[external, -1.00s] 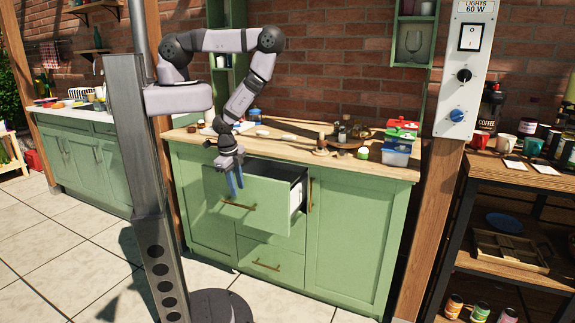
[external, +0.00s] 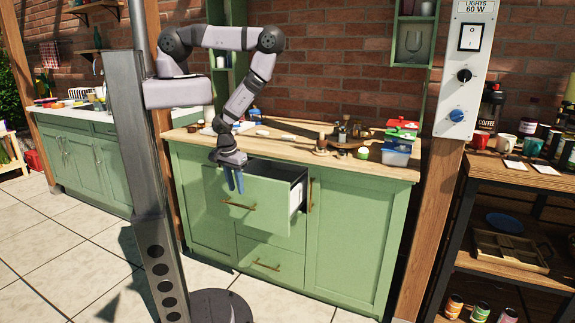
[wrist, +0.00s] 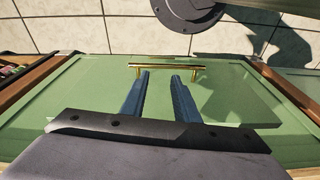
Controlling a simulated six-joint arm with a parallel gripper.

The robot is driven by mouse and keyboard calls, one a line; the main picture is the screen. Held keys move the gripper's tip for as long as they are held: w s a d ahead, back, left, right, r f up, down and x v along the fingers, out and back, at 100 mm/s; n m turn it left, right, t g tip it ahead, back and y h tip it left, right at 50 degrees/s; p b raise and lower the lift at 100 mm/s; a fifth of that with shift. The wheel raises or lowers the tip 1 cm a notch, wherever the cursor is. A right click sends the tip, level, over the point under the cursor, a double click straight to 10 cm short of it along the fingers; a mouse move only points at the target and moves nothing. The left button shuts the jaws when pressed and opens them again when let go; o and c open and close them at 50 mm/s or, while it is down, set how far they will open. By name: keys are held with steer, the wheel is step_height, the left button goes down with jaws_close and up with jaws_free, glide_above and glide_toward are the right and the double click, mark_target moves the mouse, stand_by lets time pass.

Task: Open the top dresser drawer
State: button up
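The top dresser drawer (external: 262,197) is green and stands pulled out of the green dresser (external: 343,240), with its side and part of its inside showing. Its brass bar handle (external: 240,206) is on the front panel and also shows in the wrist view (wrist: 163,66). My gripper (external: 234,186) points down at the drawer front, above the handle's left part. In the wrist view my two blue fingers (wrist: 161,78) are apart with nothing between them. The handle lies just beyond their tips, and I cannot tell whether they touch it.
The wooden countertop (external: 290,132) holds bottles (external: 343,131), a blue container (external: 396,156) and small items. A lower drawer (external: 265,262) and the right cabinet door are shut. A wooden post (external: 430,230) stands at the right. The tiled floor in front of the dresser is partly clear.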

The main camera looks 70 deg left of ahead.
mark_target(240, 200)
steer(key=n, duration=1.9)
steer(key=shift+w, duration=0.15)
steer(key=shift+f, duration=0.1)
steer(key=f+b, duration=0.4)
steer(key=w+a+f+b, duration=0.1)
steer(key=f+b, duration=0.1)
steer(key=f, duration=0.1)
jaws_close()
